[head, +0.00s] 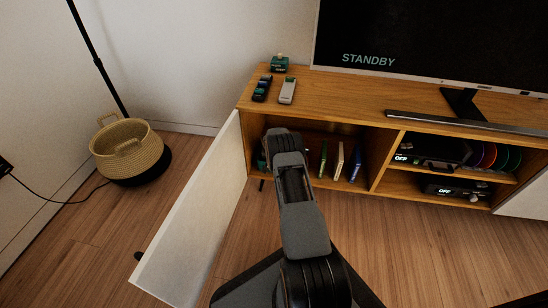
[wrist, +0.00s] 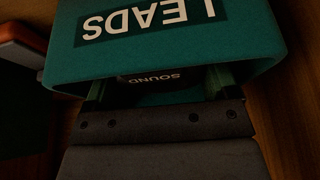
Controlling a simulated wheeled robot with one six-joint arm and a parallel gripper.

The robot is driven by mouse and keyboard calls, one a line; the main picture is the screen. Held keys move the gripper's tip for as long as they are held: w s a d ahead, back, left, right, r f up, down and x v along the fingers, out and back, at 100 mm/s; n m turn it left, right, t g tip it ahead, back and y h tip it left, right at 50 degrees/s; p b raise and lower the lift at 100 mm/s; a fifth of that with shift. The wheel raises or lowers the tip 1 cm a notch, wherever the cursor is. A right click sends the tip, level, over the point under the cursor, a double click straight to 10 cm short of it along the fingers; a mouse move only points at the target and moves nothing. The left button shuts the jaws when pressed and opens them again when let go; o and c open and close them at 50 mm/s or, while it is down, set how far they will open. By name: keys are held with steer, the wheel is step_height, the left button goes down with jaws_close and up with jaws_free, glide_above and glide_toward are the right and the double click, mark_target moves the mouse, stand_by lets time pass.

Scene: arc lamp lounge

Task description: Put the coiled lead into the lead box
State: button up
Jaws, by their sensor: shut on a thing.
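The lead box (wrist: 165,58) is teal with an upside-down "LEADS" label and fills the top of the wrist view. My gripper (wrist: 156,84) has its two green-edged fingers at the box's rim, with the tips hidden behind it. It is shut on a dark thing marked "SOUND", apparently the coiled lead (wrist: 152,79). The lead shows just past the rim, with teal box surface around it; I cannot tell whether it touches the box floor. In the head view my arm reaches into the left cabinet compartment and hides the gripper and lead.
The white cabinet door (head: 192,218) stands open left of my arm. Upright slim cases (head: 338,160) stand to the right in the compartment. Two remotes (head: 287,90) and a small teal object (head: 279,64) sit on top. An orange-edged thing (wrist: 22,36) lies beside the box.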

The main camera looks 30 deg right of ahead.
steer(key=shift+f, duration=0.4)
steer(key=o, duration=0.9)
steer(key=p+v, duration=0.4)
steer(key=v, duration=0.4)
steer(key=shift+w+r, duration=0.1)
steer(key=shift+r, duration=0.25)
